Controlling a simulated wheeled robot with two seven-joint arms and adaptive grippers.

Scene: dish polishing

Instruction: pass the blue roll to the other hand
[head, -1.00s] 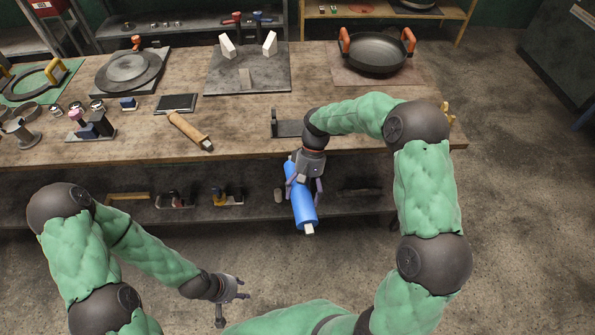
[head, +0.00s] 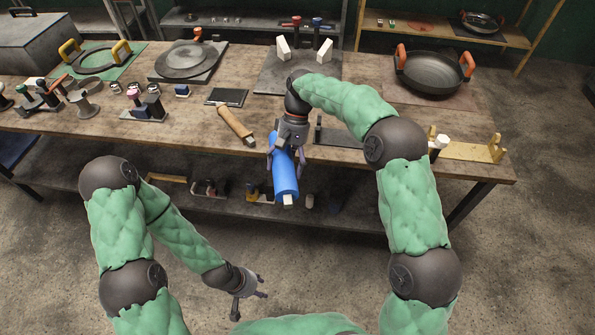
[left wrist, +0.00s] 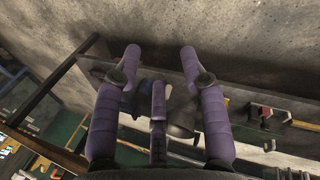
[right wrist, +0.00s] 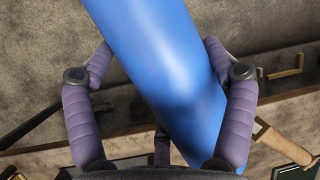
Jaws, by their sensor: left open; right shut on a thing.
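The blue roll (head: 285,172) hangs in front of the workbench's near edge, with a pale end stub at its lower end. My right gripper (head: 288,155) is shut on the roll near its upper part. The right wrist view shows the blue roll (right wrist: 165,65) running slantwise between the purple fingers. My left gripper (head: 250,292) is open and empty, lower and to the left of the roll, well apart from it. In the left wrist view the left gripper's fingers (left wrist: 160,65) are spread with nothing between them.
The wooden workbench (head: 70,135) carries a wooden-handled tool (head: 235,124), a dark pan (head: 433,73) with orange handles and a round plate (head: 187,60). A lower shelf (head: 335,200) holds small items. The floor (head: 520,260) at right is clear.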

